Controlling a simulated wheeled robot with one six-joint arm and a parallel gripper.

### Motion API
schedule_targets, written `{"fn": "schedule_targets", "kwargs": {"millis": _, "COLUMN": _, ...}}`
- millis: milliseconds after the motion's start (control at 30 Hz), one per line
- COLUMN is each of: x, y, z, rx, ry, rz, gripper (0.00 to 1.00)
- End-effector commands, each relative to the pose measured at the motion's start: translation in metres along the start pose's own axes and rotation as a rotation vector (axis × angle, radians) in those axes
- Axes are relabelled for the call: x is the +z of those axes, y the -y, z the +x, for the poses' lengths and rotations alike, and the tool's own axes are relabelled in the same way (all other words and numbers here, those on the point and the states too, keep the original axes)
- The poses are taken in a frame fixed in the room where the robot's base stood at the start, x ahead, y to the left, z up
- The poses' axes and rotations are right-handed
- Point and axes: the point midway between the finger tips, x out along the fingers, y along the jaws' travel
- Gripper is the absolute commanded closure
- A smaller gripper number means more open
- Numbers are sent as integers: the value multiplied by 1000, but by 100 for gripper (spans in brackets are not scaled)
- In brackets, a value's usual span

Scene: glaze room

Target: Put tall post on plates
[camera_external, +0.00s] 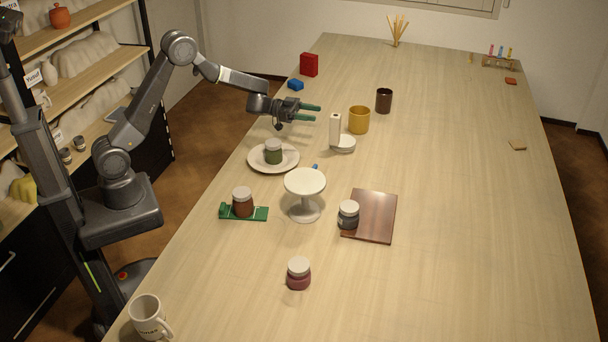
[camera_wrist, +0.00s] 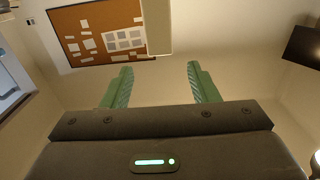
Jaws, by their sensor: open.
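The tall post (camera_external: 335,128), a pale slim square block, stands upright at the white plates (camera_external: 346,148), a small low round stack. It overlaps their left side in the external view; I cannot tell whether it rests on them or stands beside them. My gripper (camera_external: 312,113) is open and level above the table, its green fingers pointing right, with the tips just left of the post's upper part. In the wrist view, the gripper (camera_wrist: 160,72) is empty, and a pale block (camera_wrist: 157,25), apparently the post, lies ahead between the fingers.
A mustard mug (camera_external: 359,121) and a dark cup (camera_external: 384,101) stand right of the post. A plate with a green jar (camera_external: 273,153) and a white cake stand (camera_external: 305,185) are nearer. The right side of the table is mostly clear.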

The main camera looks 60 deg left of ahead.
Motion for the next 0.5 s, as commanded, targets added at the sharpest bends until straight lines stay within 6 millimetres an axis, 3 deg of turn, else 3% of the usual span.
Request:
{"fn": "schedule_targets", "kwargs": {"millis": 200, "x": 0, "y": 0, "z": -26, "rx": -1, "ry": 0, "rz": -1, "gripper": 46}}
{"fn": "schedule_targets", "kwargs": {"millis": 500, "x": 0, "y": 0, "z": -29, "rx": 0, "ry": 0, "rz": 0, "gripper": 46}}
